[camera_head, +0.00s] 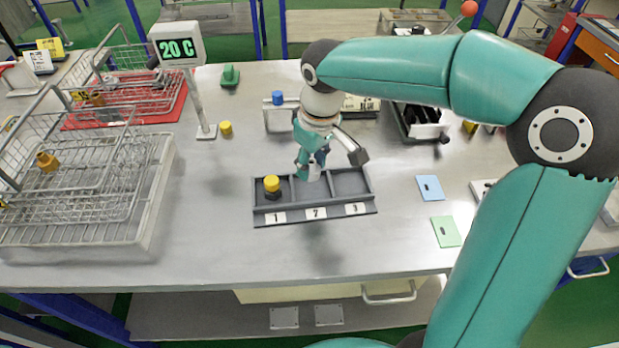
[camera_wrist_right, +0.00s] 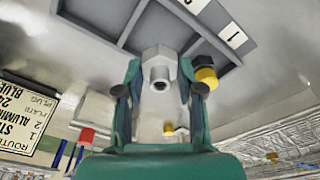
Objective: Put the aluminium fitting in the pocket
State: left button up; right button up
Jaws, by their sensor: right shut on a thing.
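The aluminium fitting (camera_wrist_right: 158,72), a silvery hex piece with a round open end, is between the fingers of my right gripper (camera_wrist_right: 161,90). In the head view my right gripper (camera_head: 314,164) is shut on the fitting (camera_head: 314,173), over the back part of pocket 2 of the grey tray (camera_head: 345,210). I cannot tell its exact height above the pocket floor. The tray has three pockets labelled 1, 2 and 3. A black fitting with a yellow cap (camera_head: 272,186) stands in pocket 1. Pocket 3 (camera_head: 350,184) looks empty. My left gripper is not in view.
Wire baskets (camera_head: 75,190) stand at the left, beside a display post (camera_head: 203,100) reading 20 C. A yellow cap (camera_head: 226,128) and a blue-capped stand (camera_head: 278,98) are behind the tray. Blue (camera_head: 430,188) and green (camera_head: 446,231) cards lie right. The front bench is clear.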

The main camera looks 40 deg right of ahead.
aim_at(312, 178)
jog(key=shift+f, duration=2.3)
jog(key=shift+f, duration=0.1)
jog(key=o, duration=1.2)
jog(key=r, duration=0.3)
jog(key=s+r, duration=0.1)
jog(key=r, duration=0.7)
jog(key=shift+s+d+r, duration=0.1)
jog(key=shift+s+r, duration=0.05)
jog(key=shift+r, duration=0.45)
